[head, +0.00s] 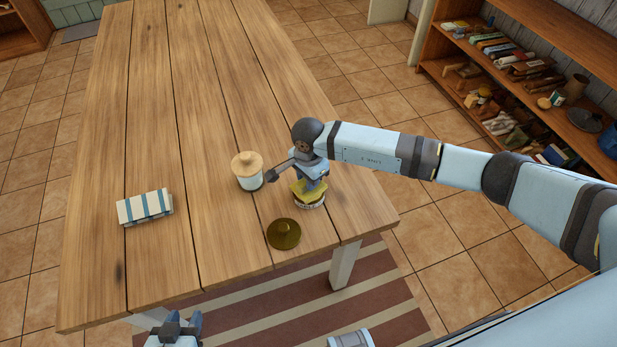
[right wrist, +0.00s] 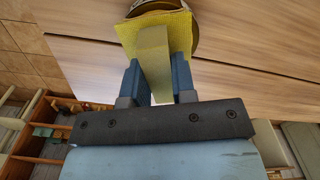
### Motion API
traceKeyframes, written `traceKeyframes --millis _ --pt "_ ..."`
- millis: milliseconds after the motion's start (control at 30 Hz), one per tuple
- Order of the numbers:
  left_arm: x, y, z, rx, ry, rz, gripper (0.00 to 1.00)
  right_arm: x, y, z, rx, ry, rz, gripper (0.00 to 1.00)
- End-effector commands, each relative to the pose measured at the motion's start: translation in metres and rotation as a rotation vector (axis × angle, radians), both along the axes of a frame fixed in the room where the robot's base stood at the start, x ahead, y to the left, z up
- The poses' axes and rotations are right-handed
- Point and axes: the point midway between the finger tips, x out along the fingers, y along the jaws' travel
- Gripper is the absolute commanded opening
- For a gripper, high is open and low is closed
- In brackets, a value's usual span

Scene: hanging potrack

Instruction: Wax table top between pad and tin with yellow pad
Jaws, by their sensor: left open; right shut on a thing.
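The yellow pad (head: 298,188) is held by its raised grip in my right gripper (head: 312,178). It lies at the mouth of the round tin (head: 312,204), near the table's right front corner; exact contact is unclear. In the right wrist view the yellow pad (right wrist: 126,38) covers most of the tin (right wrist: 195,22), and both fingers close on its grip (right wrist: 154,62). A folded blue-and-white striped pad (head: 145,207) lies at left on the wooden table top (head: 215,240). My left gripper (head: 183,325) is open and empty, low at the bottom edge, below the table's front edge.
A white jar with a wooden lid (head: 247,170) stands just left of my right gripper. A dark gold round lid (head: 284,234) lies in front of the tin. The table between striped pad and jar is bare. A filled shelf (head: 540,65) stands back right.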

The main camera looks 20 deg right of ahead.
Motion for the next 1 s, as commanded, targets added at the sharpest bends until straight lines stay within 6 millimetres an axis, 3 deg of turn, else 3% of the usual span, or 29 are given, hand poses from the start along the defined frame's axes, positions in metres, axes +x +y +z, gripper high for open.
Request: traceKeyframes --millis 1000 --pt "-0.0008 0.0003 -0.0062 0.001 0.004 0.0 0.43 -0.0012 0.0001 -0.0027 -0.001 0.003 0.001 0.0"
